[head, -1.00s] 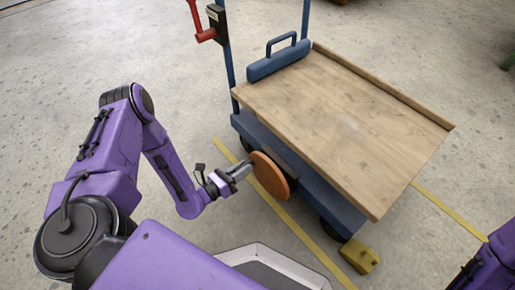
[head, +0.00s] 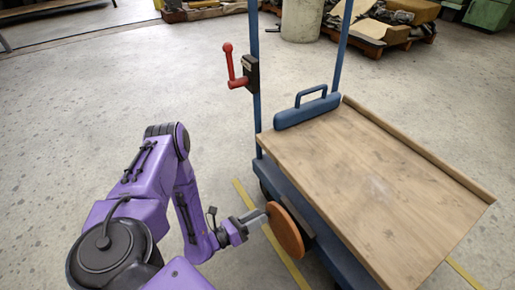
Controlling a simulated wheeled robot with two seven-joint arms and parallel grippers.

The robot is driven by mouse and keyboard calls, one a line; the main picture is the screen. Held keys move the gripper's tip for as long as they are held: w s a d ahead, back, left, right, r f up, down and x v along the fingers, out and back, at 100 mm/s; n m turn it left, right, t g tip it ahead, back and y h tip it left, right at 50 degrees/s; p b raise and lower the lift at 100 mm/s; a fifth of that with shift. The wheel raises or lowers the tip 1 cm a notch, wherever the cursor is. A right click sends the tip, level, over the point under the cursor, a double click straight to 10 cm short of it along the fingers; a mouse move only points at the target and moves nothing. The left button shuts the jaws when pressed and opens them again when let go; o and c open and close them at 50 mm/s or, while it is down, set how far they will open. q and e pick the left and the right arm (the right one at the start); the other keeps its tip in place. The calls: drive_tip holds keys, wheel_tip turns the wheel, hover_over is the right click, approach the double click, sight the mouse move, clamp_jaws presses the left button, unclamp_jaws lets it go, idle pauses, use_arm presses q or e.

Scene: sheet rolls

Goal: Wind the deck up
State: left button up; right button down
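The cart's wooden deck (head: 375,190) lies level on a blue frame (head: 322,232), with a raised lip along its far right edge. A red crank handle (head: 234,70) sits on a black box (head: 251,74) on the left blue post, above deck height. My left gripper (head: 260,217) is low at the cart's left side, its grey fingers against or just beside a round orange-brown disc (head: 284,230). Whether the fingers grip the disc is unclear. It stands well below the crank. My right gripper is out of view.
A blue handled bar (head: 307,108) sits at the deck's back edge. A yellow floor line (head: 241,192) runs beside the cart. Open concrete floor lies left of the crank. Pallets (head: 385,35) and a pale column (head: 301,20) stand farther back.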

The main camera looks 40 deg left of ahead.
use_arm(q)
drive_tip(key=shift+d, duration=0.2)
drive_tip(key=shift+s, duration=0.25)
drive_tip(key=p+v, duration=0.2)
drive_tip(key=v, duration=0.8)
drive_tip(key=shift+a, duration=0.2)
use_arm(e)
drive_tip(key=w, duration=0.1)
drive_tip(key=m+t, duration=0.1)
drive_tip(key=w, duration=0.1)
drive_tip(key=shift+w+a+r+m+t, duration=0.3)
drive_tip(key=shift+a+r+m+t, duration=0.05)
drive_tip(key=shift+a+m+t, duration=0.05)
use_arm(q)
drive_tip(key=shift+r, duration=0.1)
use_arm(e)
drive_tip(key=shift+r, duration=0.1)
